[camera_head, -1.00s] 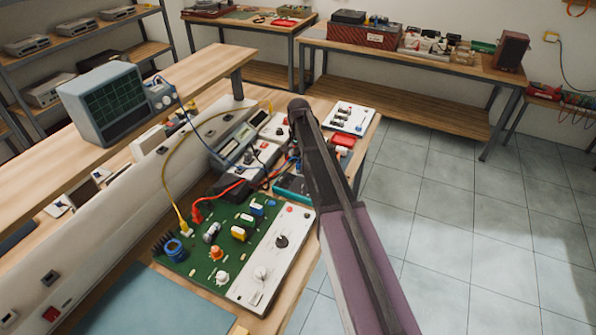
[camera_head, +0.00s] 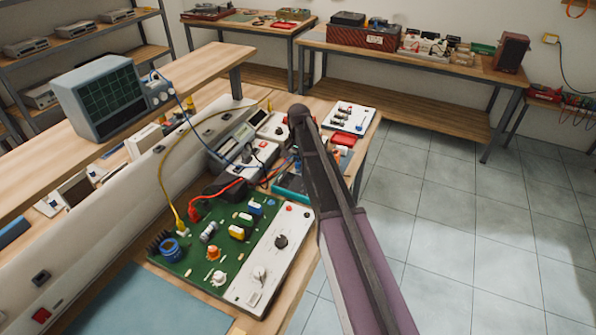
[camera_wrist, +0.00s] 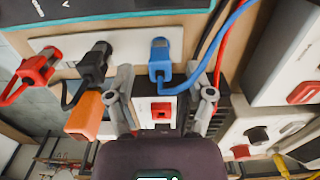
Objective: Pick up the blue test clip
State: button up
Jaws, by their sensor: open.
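The blue test clip (camera_wrist: 159,58) shows in the wrist view, plugged at a pale strip, with a blue cable running from it up to the right. My gripper (camera_wrist: 166,88) is open, its two fingers on either side of the blue clip's lower end, with gaps on both sides. A black clip (camera_wrist: 95,62) sits just left of my left finger, and a red clip (camera_wrist: 38,66) is further left. In the head view my arm covers the gripper and the blue clip.
An orange block (camera_wrist: 84,115) lies close beside my left finger. A red switch (camera_wrist: 161,110) is below the blue clip. In the head view a green circuit board (camera_head: 225,235) and an oscilloscope (camera_head: 105,98) stand left of my arm. Open tiled floor (camera_head: 440,230) lies right.

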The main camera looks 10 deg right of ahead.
jog(key=shift+f+b, duration=0.75)
jog(key=shift+f, duration=0.25)
grip_shut()
